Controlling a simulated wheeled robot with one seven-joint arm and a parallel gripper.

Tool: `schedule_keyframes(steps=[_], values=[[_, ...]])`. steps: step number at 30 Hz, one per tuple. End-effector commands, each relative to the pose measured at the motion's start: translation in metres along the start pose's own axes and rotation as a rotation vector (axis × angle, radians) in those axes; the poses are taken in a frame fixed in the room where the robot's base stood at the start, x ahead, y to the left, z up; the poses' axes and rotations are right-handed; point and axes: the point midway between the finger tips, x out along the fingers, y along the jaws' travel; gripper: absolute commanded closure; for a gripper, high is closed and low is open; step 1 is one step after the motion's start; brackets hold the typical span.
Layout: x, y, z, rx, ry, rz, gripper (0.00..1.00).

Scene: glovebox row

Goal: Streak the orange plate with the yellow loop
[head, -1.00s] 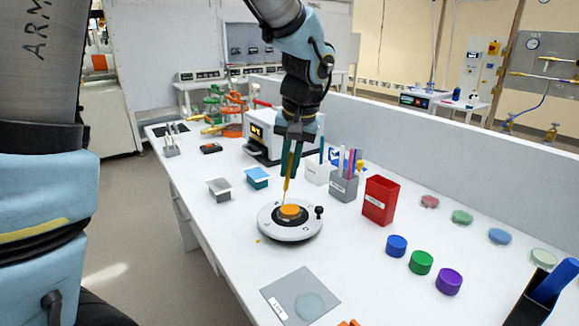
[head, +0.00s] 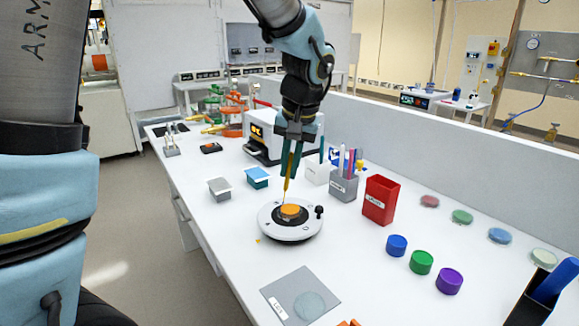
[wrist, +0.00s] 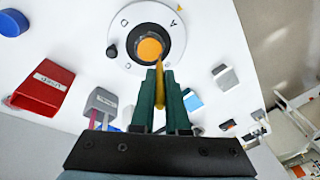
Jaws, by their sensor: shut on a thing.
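The orange plate (head: 290,210) is a small orange disc on the black hub of a round white turntable (head: 270,222). It also shows in the wrist view (wrist: 150,48), near the top. My gripper (head: 291,176) is above the turntable, pointing down, with its green fingers shut on the yellow loop (head: 287,187). The loop points down, and its thin lower end is at the plate's back edge in the head view. I cannot tell whether it touches the plate.
A red bin (head: 381,200) and a grey holder with sticks (head: 343,186) stand right of the turntable. Grey (head: 219,189) and blue (head: 257,177) blocks stand behind it. Blue (head: 396,246), green (head: 421,262) and purple (head: 449,281) caps lie front right. A grey mat (head: 300,296) lies in front.

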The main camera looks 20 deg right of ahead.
Motion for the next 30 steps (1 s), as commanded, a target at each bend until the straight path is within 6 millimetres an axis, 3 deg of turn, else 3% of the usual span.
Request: schedule_keyframes(steps=[30], values=[[0.0061, 0.0012, 0.0012, 0.0, 0.0, 0.0, 1.0]])
